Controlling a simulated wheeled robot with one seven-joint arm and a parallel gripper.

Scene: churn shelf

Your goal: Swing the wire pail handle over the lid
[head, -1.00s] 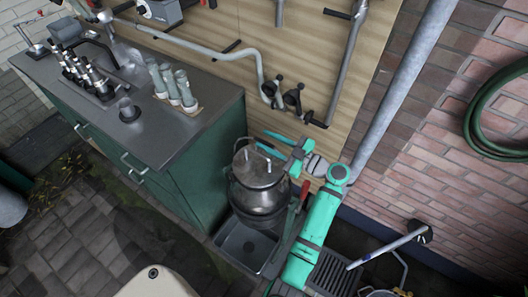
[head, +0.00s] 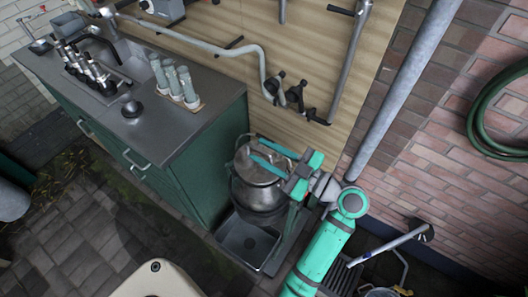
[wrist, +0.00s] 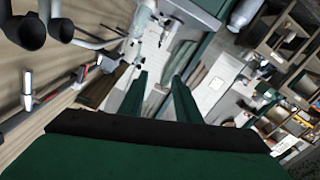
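The metal pail (head: 264,196) stands beside the green cabinet in the head view, with a round shiny lid (head: 250,170) on top. A thin dark wire arc, seemingly the handle (head: 240,139), shows at the back left of the lid; much of it is too fine to follow. My gripper (head: 257,149) is open, its two teal fingers reaching from the right across the picture of the lid. I cannot tell whether they touch the lid or wire. In the wrist view my gripper (wrist: 160,76) shows two separated fingers with nothing visibly held; the pail does not show clearly there.
A grey basin (head: 247,243) lies in front of the pail. The green cabinet (head: 190,165) is close on the left, and the wooden board wall (head: 330,75) with pipes stands behind. A bucket and a long-handled brush (head: 390,245) are at the lower right.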

